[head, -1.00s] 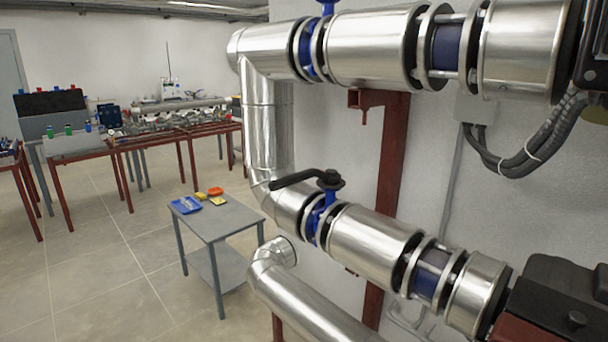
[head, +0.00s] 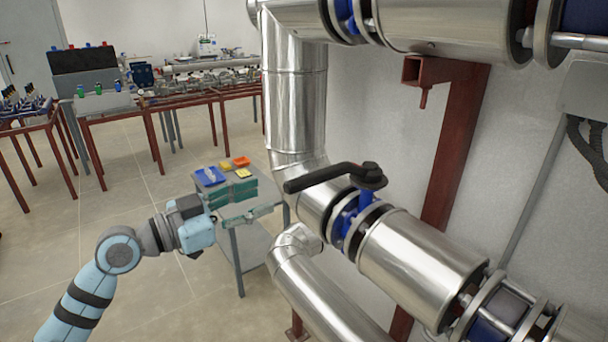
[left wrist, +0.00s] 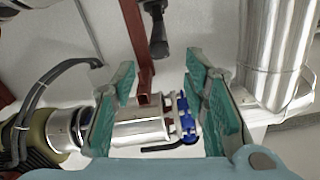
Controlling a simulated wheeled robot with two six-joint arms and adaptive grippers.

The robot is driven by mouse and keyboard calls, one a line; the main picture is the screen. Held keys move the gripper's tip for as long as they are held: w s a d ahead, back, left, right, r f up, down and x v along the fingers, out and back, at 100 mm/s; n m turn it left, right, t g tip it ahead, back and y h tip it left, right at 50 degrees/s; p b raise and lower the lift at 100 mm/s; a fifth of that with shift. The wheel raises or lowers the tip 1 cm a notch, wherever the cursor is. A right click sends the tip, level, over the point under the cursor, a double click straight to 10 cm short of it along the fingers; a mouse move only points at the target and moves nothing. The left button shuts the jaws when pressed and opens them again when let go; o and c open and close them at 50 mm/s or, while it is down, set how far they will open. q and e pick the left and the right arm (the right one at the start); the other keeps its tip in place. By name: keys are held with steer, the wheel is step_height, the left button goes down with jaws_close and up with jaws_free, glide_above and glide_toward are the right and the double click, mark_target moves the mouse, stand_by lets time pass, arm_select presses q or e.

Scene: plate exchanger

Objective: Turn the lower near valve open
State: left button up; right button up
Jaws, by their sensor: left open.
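The lower valve has a blue body (head: 350,215) on the lower silver pipe (head: 412,262) and a black lever handle (head: 325,178) on top. The lever points left in the head view. My left gripper (head: 238,203) is open and empty, left of the lever and clearly apart from it. In the left wrist view its teal fingers (left wrist: 160,105) stand wide apart. Between them, farther off, show a blue valve (left wrist: 188,118) and a black lever (left wrist: 165,148); I cannot tell for sure which valve it is. My right gripper is not in view.
An upper silver pipe (head: 455,25) with another blue valve (head: 345,14) runs above. A dark red post (head: 453,155) stands behind. A small grey table (head: 237,262) with coloured trays stands behind my left gripper. Open floor lies at the left.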

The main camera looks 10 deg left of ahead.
mark_target(310, 181)
arm_select(q)
steer(key=p+x, duration=0.1)
steer(key=x, duration=1.1)
steer(key=shift+w+d+p, duration=0.1)
steer(key=shift+p, duration=0.25)
steer(key=shift+w+d+f, duration=0.15)
steer(key=shift+w+d, duration=0.15)
steer(key=shift+w, duration=0.05)
